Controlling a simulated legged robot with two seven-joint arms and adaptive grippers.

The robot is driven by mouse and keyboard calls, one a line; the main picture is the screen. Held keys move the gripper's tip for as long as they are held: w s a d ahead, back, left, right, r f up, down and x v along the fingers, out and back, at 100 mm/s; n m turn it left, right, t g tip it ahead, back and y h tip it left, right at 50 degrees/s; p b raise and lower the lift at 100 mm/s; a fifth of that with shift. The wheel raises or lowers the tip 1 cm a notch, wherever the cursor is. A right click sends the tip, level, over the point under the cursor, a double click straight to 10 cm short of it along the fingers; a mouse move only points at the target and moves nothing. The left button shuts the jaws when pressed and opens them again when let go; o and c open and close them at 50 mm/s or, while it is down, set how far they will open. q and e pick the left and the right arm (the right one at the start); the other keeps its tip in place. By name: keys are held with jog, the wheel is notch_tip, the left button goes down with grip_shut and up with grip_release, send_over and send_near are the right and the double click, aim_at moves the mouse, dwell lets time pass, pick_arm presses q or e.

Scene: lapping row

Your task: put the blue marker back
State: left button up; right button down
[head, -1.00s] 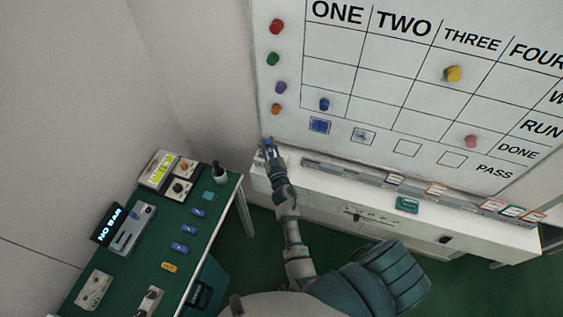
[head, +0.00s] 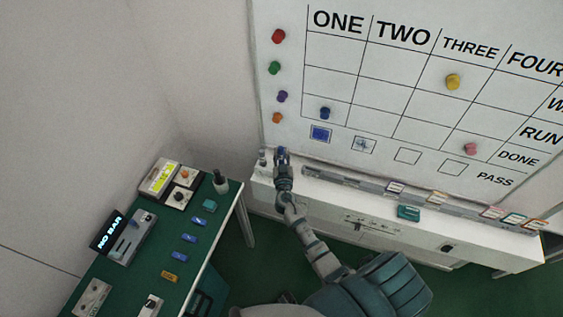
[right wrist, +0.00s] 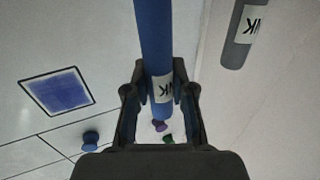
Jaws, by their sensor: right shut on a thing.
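My right gripper (head: 282,154) is in front of the whiteboard's lower left corner, above the left end of the white ledge. It is shut on the blue marker (right wrist: 154,40), which has a white label and lies between both fingers in the right wrist view. In the head view the marker is mostly hidden by the gripper. A grey marker (right wrist: 243,35) with a similar label is beside it, apart from the fingers. A blue square (head: 320,133) is on the board, right of the gripper; it also shows in the right wrist view (right wrist: 58,90). My left gripper is not in view.
A grey rail (head: 350,181) with several cards runs along the white ledge (head: 330,197). Round magnets, including a blue one (head: 325,113), sit on the whiteboard (head: 345,90). A green table (head: 150,262) with devices stands at left.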

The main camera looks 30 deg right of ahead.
aim_at(280, 162)
jog(key=f, duration=0.3)
jog(key=shift+s+a, duration=0.25)
jog(key=shift+a, duration=0.15)
jog(key=shift+a+f, duration=0.3)
jog(key=shift+a, duration=0.05)
jog(key=shift+w, duration=0.1)
jog(key=c, duration=1)
grip_release()
jog(key=shift+w+d, duration=0.15)
jog(key=shift+d, duration=0.3)
jog(key=shift+w+d+f, duration=0.1)
jog(key=shift+d+f, duration=0.05)
jog(key=shift+d, duration=0.15)
jog(key=shift+a, duration=0.15)
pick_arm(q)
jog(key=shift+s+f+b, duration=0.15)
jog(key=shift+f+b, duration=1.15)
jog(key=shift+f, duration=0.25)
pick_arm(e)
jog(key=shift+r+v, duration=0.1)
jog(key=shift+v, duration=2.95)
jog(key=shift+r+v, duration=0.15)
jog(key=shift+v, duration=2.9)
